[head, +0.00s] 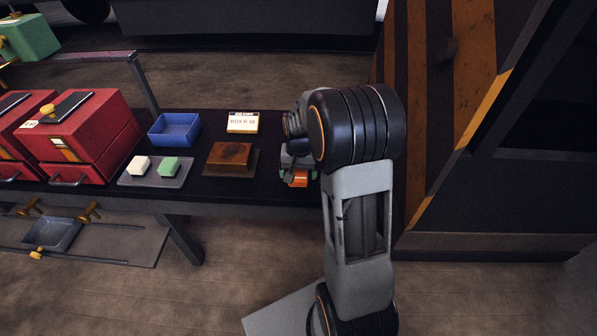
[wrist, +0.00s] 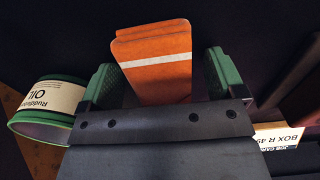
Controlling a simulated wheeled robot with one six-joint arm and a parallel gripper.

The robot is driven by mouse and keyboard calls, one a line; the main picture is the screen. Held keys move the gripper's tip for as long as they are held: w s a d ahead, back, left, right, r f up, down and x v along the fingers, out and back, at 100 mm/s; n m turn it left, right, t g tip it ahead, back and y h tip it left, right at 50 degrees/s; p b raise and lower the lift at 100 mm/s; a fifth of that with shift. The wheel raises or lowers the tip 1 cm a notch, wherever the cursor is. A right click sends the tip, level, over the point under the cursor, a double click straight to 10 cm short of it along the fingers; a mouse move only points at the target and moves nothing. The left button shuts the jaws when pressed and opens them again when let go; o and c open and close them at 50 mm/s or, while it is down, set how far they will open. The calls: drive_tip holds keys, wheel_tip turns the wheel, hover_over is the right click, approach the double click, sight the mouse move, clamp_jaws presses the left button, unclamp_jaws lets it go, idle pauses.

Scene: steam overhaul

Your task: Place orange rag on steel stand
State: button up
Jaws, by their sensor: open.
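The orange rag (wrist: 155,70) is a folded pad with a pale stripe, lying between the two green-padded fingers of my gripper (wrist: 162,75) in the wrist view. The fingers are open. A dark gap shows between the rag and the right finger; the gap on the left is narrower. In the head view my gripper (head: 297,160) is low over the dark bench, with the rag (head: 299,179) showing at its near side. My arm hides part of the bench there. I cannot tell for sure which piece is the steel stand; a grey plate (head: 150,183) bears a white and a green block.
A rusty brown block (head: 231,155) on a dark plate, a blue tray (head: 173,139) and a small labelled box (head: 243,122) are left of my gripper. Red toolboxes (head: 85,135) stand farther left. An oil tin (wrist: 45,112) is beside my left finger in the wrist view.

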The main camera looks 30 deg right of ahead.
sight(298, 171)
wheel_tip(298, 171, up, 11)
drive_tip(key=p, duration=0.3)
drive_tip(key=s+a+r+n+t, duration=0.1)
drive_tip(key=s+a+n, duration=0.2)
drive_tip(key=s, duration=0.5)
drive_tip(key=s+a+r+n+t, duration=0.1)
drive_tip(key=s+a+n+t, duration=0.1)
drive_tip(key=s+a, duration=0.4)
drive_tip(key=shift+s+r+n, duration=0.35)
drive_tip(key=shift+s+n, duration=0.05)
drive_tip(key=shift+s, duration=0.5)
